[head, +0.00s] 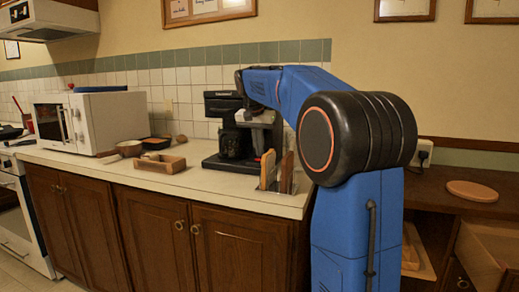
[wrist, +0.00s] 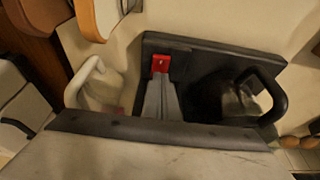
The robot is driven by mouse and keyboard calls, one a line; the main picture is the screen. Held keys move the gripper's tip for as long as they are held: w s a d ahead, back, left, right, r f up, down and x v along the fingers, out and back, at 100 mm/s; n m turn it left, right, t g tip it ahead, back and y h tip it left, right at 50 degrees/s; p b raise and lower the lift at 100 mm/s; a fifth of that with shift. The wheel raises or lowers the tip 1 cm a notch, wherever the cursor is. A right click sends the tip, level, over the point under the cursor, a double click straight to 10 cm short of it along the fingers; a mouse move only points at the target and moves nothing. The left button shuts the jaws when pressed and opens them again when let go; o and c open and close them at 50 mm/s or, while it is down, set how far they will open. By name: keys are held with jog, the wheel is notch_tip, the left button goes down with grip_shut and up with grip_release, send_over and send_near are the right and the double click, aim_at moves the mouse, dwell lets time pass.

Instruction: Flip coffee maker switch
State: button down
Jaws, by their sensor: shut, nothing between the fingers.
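The black coffee maker (head: 220,106) stands on the counter, with a dark glass carafe (head: 232,143) in it. In the wrist view, its black base (wrist: 205,62) shows with a red switch (wrist: 160,62) on it, and the carafe's black handle (wrist: 271,92) is to the right. My gripper (wrist: 161,80) is shut and empty, its grey fingers pointing at the red switch. The fingertips are right at the switch's edge; I cannot tell whether they touch it. In the head view, my arm reaches over the coffee maker's right side, and the switch is hidden.
Wooden boards (head: 268,169) stand upright near the counter's front right edge, close to my arm. A white handled item (wrist: 88,83) is left of the base in the wrist view. A wooden box (head: 160,164), small bowls and a white microwave (head: 92,120) are further left.

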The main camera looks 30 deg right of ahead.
jog(key=shift+a+f, duration=0.1)
jog(key=shift+f, duration=0.05)
jog(key=shift+s+a, duration=0.5)
jog(key=shift+a, duration=0.1)
jog(key=shift+r, duration=0.35)
jog(key=v, duration=1.3)
jog(key=shift+d+r, duration=0.3)
jog(key=shift+r, duration=0.05)
jog(key=shift+w, duration=0.1)
